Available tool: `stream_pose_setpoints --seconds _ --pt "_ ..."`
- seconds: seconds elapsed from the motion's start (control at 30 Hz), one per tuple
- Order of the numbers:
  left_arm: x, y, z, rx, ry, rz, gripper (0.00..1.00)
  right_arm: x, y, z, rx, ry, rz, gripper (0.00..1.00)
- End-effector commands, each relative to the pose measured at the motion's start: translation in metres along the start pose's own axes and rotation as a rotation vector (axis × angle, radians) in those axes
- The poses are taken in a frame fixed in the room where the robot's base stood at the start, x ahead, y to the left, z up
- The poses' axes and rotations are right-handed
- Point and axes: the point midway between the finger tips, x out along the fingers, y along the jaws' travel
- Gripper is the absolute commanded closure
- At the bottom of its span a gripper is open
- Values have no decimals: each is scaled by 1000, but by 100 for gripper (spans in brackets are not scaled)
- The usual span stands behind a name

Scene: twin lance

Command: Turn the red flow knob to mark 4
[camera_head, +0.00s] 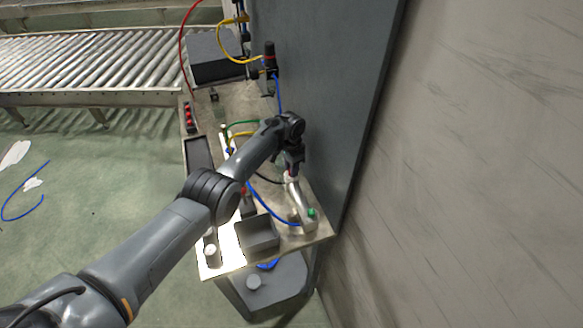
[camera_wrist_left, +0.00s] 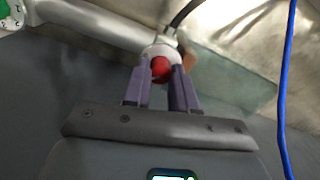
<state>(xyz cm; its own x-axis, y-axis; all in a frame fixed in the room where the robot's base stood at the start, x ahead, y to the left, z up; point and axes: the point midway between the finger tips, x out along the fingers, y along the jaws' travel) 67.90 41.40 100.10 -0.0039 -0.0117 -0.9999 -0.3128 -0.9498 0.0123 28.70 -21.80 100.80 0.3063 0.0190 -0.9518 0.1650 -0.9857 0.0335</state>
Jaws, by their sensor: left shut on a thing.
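The red flow knob (camera_wrist_left: 161,68) sits at the end of a pale, round lance body (camera_wrist_left: 160,48) in the left wrist view. My left gripper (camera_wrist_left: 163,78) has its two purple fingers shut on it, one on each side. In the head view my left gripper (camera_head: 292,170) reaches down at the lance (camera_head: 299,198) on the bench. The fingers hide much of the knob's sides. I cannot read its marks or its setting. My right gripper is in neither view.
A green-faced dial (camera_wrist_left: 9,14) is at the lance's other end. A blue hose (camera_wrist_left: 285,85) runs close by on the right. A dark upright panel (camera_head: 325,90) borders the bench on the right.

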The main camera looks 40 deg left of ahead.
Motion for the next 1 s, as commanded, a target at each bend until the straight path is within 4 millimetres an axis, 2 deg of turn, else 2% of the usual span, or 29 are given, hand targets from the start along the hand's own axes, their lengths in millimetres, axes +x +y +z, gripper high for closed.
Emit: stream_pose_setpoints --seconds 0.07,0.1,0.23,0.5,0.63,0.77,1.0 --pt "0 0 0 -1 0 0 100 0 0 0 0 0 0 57" --pt "0 0 0 -1 0 0 68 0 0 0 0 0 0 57" --pt "0 0 0 -1 0 0 48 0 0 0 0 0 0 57" --pt "0 0 0 -1 0 0 48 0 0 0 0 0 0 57" --pt "-7 0 0 -1 2 0 48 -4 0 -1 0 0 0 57" --pt "-24 0 0 -1 1 -1 48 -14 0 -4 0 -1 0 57" --pt "-64 0 -1 -2 3 -1 48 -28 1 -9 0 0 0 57"
